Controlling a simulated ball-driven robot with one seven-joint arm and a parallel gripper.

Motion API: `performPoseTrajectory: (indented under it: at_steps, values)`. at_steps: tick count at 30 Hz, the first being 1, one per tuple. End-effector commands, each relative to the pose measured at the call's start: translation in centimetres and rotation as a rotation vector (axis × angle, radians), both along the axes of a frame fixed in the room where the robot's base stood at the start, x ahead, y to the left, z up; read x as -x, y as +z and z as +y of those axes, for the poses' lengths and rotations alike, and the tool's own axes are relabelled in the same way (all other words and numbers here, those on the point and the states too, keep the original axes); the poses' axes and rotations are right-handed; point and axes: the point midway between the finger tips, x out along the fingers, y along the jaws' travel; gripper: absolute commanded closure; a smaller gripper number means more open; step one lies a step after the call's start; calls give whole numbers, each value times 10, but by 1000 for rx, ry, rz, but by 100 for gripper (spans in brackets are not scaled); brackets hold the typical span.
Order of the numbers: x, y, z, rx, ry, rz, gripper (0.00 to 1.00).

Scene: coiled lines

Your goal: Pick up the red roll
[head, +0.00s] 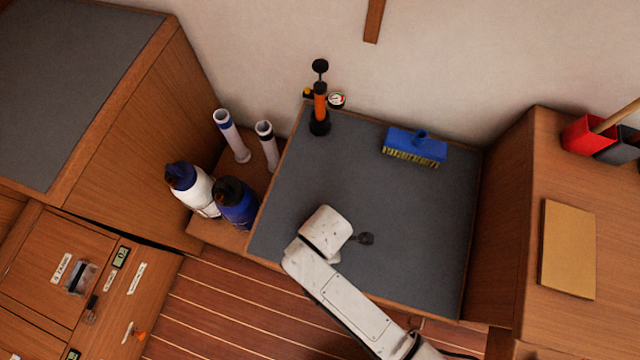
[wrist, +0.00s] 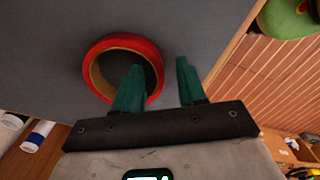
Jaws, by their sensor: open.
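The red roll (wrist: 118,41) is a ring with a tan inner face, on the grey tabletop in the wrist view. My gripper (wrist: 159,66) is open, with two green fingers. In the picture, the left finger overlaps the roll's hole and lower right rim. The right finger is outside the ring, to its right. The roll's wall shows between them; I cannot tell how far down the fingers reach or whether they touch it. In the head view, my arm's white end is over the grey tabletop (head: 400,200), and the roll cannot be seen.
Left of the table are a white bottle (head: 195,190), a blue bottle (head: 236,205) and two white tubes. A wooden cabinet (head: 560,190) rises at the right. The tabletop's middle is clear.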

Motion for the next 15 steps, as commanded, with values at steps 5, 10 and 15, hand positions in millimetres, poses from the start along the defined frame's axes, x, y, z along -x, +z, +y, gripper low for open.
performPoseTrajectory:
  at_steps: [5, 10, 15]
  values:
    - [0, -12, 1, -1, 0, -1, 60]
    - [0, -12, 0, -1, 0, -1, 60]
    - [0, -12, 0, -1, 0, -1, 73]
